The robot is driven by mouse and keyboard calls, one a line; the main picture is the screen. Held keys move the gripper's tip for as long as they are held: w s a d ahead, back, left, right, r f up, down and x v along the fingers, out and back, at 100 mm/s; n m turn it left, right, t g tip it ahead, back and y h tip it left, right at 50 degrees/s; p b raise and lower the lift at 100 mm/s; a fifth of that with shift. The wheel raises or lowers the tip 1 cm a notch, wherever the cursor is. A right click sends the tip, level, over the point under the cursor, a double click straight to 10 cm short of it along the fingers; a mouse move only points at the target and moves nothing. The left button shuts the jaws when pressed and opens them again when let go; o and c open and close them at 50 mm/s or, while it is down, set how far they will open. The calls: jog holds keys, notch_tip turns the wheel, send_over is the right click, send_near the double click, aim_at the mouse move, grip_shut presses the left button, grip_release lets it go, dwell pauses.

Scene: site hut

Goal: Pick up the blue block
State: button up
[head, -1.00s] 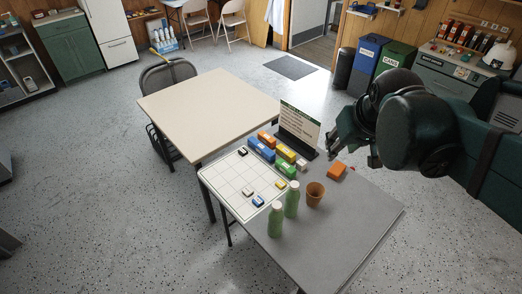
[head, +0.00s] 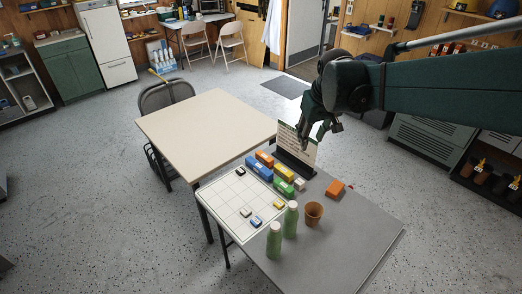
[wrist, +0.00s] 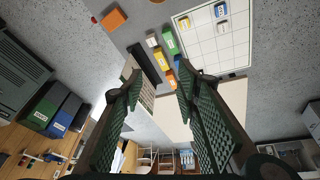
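A long blue block (head: 258,170) lies on the grey table among orange, yellow and green blocks, beside the white grid board. It also shows in the wrist view (wrist: 177,61), beyond my fingertips. A smaller blue-and-white piece (head: 256,221) sits on the board, and it appears near the top of the wrist view (wrist: 220,10). My gripper (head: 315,137) is in the air near the sign, above and to the right of the long blue block. In the wrist view my gripper (wrist: 160,76) has its two fingers spread with nothing between them.
An upright sign (head: 297,148) in a black base stands behind the blocks, close to my gripper. Two green bottles (head: 274,240) and a brown cup (head: 313,213) stand toward the table's front. An orange block (head: 335,188) lies right. The beige table (head: 205,122) is bare.

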jog(key=w+a+f+n+g, duration=0.1)
jog(key=w+a+f, duration=0.4)
jog(key=w, duration=0.5)
jog(key=n+g, duration=0.3)
jog(key=n, duration=0.1)
send_over(259, 165)
notch_tip(259, 165, down, 27)
jog(key=shift+s, duration=0.15)
jog(key=shift+a+f, duration=0.1)
jog(key=shift+f, duration=0.25)
jog(key=shift+f, duration=1.3)
